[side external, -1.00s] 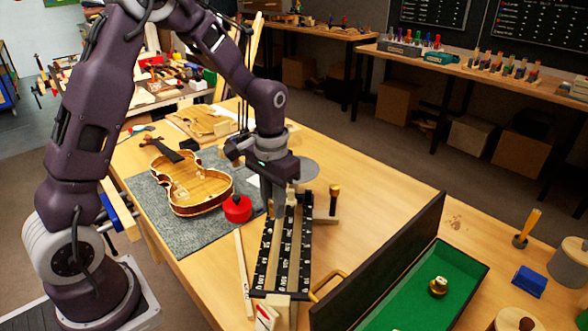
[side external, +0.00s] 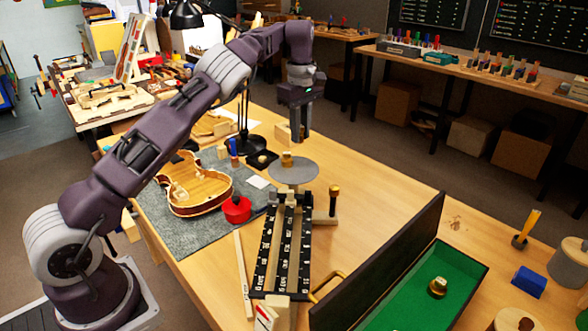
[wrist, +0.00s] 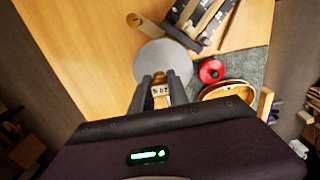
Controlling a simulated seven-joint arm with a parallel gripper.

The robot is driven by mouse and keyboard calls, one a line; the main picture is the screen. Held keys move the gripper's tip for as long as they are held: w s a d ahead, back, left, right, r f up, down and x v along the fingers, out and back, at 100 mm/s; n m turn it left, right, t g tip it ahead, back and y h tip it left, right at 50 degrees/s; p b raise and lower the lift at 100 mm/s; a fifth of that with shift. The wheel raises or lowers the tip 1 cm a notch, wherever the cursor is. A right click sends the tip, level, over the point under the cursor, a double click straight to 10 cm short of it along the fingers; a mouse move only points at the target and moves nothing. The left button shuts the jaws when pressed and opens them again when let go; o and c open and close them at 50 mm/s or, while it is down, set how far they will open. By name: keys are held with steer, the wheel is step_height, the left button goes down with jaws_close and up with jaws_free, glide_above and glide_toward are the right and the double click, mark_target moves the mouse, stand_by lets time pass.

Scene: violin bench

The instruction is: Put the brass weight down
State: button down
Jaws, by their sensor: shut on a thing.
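The fingers hide the block's sides.
The black scale (side external: 285,245) runs towards the camera. A red round container (side external: 237,209) and a violin body (side external: 195,188) lie to its left. A green-lined box (side external: 405,300) holds another brass weight (side external: 438,287).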

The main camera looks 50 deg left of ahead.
mark_target(300, 173)
step_height(300, 173, down, 10)
steer(key=shift+r, duration=0.15)
steer(key=c, duration=1.3)
jaws_free()
step_height(300, 173, up, 11)
steer(key=shift+w+f, duration=0.1)
steer(key=shift+f, duration=0.05)
steer(key=shift+r, duration=0.7)
